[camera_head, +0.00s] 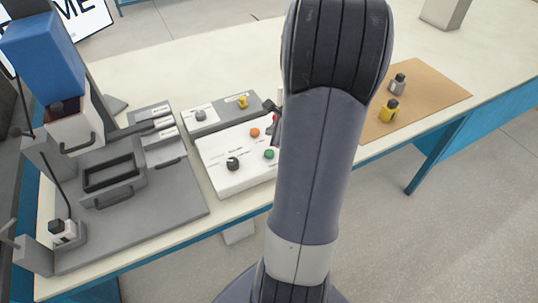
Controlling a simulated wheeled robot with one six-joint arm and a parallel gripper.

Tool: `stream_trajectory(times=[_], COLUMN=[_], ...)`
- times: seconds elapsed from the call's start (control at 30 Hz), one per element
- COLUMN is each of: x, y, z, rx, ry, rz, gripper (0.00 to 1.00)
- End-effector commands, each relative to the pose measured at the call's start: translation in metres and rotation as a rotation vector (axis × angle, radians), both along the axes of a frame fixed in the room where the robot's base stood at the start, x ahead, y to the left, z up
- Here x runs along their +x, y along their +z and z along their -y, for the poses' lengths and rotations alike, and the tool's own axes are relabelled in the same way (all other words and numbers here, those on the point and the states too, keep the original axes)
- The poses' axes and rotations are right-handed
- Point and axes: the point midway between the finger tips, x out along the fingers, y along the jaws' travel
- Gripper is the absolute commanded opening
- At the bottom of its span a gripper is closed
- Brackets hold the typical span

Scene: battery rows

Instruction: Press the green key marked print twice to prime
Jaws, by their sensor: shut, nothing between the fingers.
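A white control box (213,167) stands on the table left of my arm. On its top are a round green key (269,154), an orange-red key (254,132) and a black knob (233,163). The labels are too small to read. The green key shows in full, close to the left edge of my arm. My raised arm hides the right part of the box. My gripper is hidden behind the arm. A dark sliver with a bit of red shows at the arm's left edge above the box; I cannot tell what it belongs to.
A grey box (207,124) with a yellow knob stands behind the control box. A grey fixture (149,218) with a blue-topped press (43,53) fills the left. A brown mat (433,91) at the right holds a yellow part (388,113) and a grey part (397,86).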

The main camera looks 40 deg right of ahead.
Motion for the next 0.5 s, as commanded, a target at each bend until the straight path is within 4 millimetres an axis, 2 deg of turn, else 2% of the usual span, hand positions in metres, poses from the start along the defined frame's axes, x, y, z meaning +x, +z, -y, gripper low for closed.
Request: stream_trajectory(times=[0.03, 0.23, 0.5], x=[0.0, 0.0, 0.0], y=[-0.014, -0.044, -0.063], z=[0.0, 0.0, 0.0], rx=[0.001, 0.001, -0.001], ry=[0.0, 0.0, 0.0], rz=[-0.001, -0.001, 0.001], gripper=[0.0, 0.0, 0.0])
